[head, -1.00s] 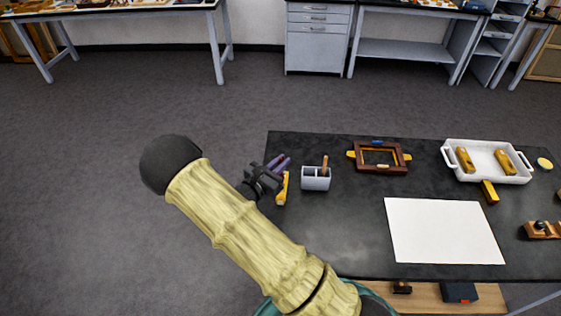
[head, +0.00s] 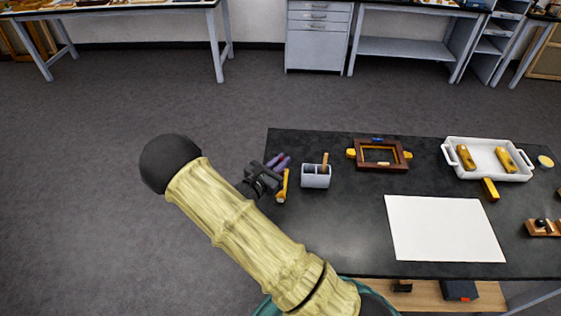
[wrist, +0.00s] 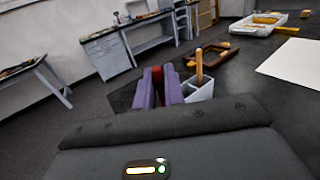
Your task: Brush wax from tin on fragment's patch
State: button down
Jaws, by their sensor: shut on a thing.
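My gripper (head: 281,161) is over the left end of the dark table, left of a grey cup. In the wrist view its purple fingers (wrist: 158,88) are closed around a dark red thing (wrist: 157,76), mostly hidden between them; I cannot tell if it is a brush. A yellow piece (head: 283,187) shows just below the gripper; I cannot tell whether it is held or lying on the table. A small round yellow thing (head: 545,161), possibly the tin, is at the far right. Gilt pieces (head: 466,158) lie in a white tray (head: 447,163). No patch is discernible.
The grey divided cup (head: 316,181) holds an upright wooden handle (head: 325,160). A brown frame (head: 361,163) with yellow corners lies behind it. A white sheet (head: 445,228) covers the table's middle. A yellow block (head: 490,190) and a wooden block (head: 541,228) are at right.

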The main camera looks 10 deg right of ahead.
jog(key=shift+f+b, duration=0.45)
jog(key=shift+f, duration=0.3)
jog(key=shift+w, duration=0.1)
jog(key=shift+w+d+r, duration=0.1)
jog(key=shift+w+d, duration=0.15)
jog(key=shift+w, duration=0.4)
jog(key=shift+w+d, duration=0.25)
jog(key=shift+w, duration=0.35)
jog(key=shift+s+a, duration=0.25)
jog(key=shift+s, duration=0.3)
jog(key=shift+s+a, duration=0.2)
jog(key=shift+s, duration=0.65)
jog(key=shift+w, duration=0.15)
